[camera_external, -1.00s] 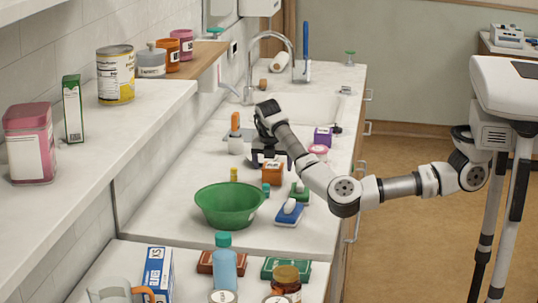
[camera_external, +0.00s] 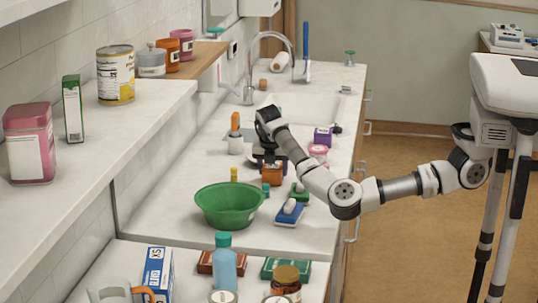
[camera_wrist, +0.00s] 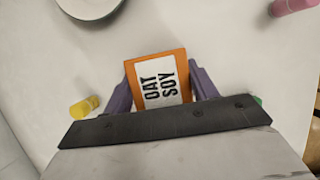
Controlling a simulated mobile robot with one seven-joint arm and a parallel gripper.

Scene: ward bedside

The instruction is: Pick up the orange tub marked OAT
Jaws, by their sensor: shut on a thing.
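The orange tub (camera_external: 273,175) is on the counter behind the green bowl. In the wrist view the orange tub (camera_wrist: 163,59) has a white label reading OAT and SOY. My gripper (camera_wrist: 162,82) has a purple finger against each side of it and is shut on it. In the external view my gripper (camera_external: 269,160) is at the tub and partly hides it. I cannot tell whether the tub is clear of the counter.
A green bowl (camera_external: 229,207) stands in front of the tub. A yellow-capped item (camera_wrist: 84,107) and a small teal item (camera_external: 266,190) are close by. A pink tub (camera_external: 319,152) and a purple box (camera_external: 323,136) stand to the right. The sink (camera_external: 300,107) lies behind.

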